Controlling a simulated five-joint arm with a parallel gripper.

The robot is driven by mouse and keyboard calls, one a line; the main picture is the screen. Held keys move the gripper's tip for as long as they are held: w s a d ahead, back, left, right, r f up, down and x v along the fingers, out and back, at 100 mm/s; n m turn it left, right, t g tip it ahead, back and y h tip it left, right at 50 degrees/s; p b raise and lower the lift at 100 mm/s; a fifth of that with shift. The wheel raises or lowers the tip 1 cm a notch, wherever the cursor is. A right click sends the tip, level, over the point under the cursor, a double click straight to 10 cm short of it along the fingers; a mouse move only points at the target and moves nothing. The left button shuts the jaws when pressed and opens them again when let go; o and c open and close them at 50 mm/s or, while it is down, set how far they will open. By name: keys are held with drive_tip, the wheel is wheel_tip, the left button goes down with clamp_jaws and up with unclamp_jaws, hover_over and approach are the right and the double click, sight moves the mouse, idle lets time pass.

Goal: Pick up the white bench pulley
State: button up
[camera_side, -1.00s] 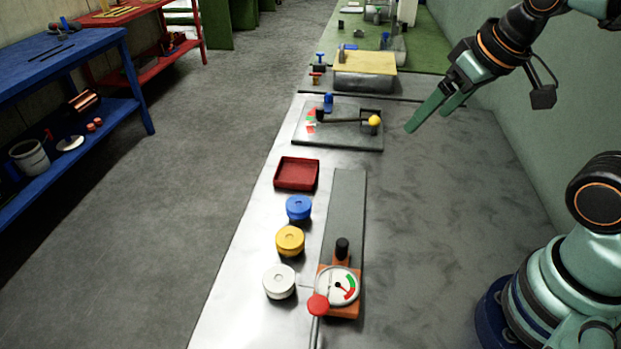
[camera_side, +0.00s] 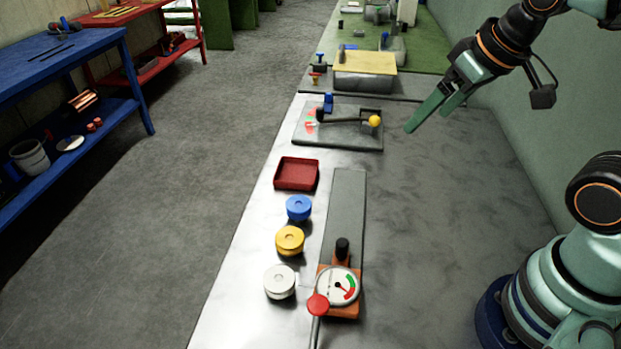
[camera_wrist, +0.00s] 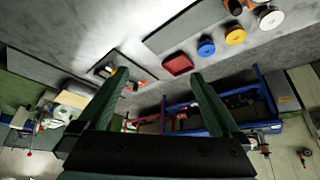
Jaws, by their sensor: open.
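The white bench pulley (camera_side: 279,281) stands on the bench at the near end of a row of three pulleys in the side view. It also shows at the upper right of the wrist view (camera_wrist: 271,19). The yellow pulley (camera_side: 290,240) and blue pulley (camera_side: 298,208) stand behind it in the side view. My gripper (camera_side: 425,115) is open and empty, raised above the right part of the bench, well away from the pulleys. In the wrist view its two fingers (camera_wrist: 157,80) are spread apart with nothing between them.
An orange gauge device (camera_side: 338,290) with a red knob stands right of the white pulley, at the end of a grey strip (camera_side: 344,215). A red tray (camera_side: 297,174) lies behind the blue pulley. A plate with a lever (camera_side: 340,135) is farther back. The right bench surface is clear.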

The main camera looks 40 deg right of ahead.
idle(0.5)
drive_tip(key=n+g, duration=0.6)
drive_tip(key=n, duration=1.4)
hover_over(279, 277)
wheel_tip(279, 277, down, 11)
wheel_tip(279, 277, down, 12)
drive_tip(key=shift+r, duration=0.15)
drive_tip(key=shift+c, duration=0.3)
drive_tip(key=c, duration=1.3)
drive_tip(key=shift+r, duration=0.1)
drive_tip(key=shift+c, duration=0.2)
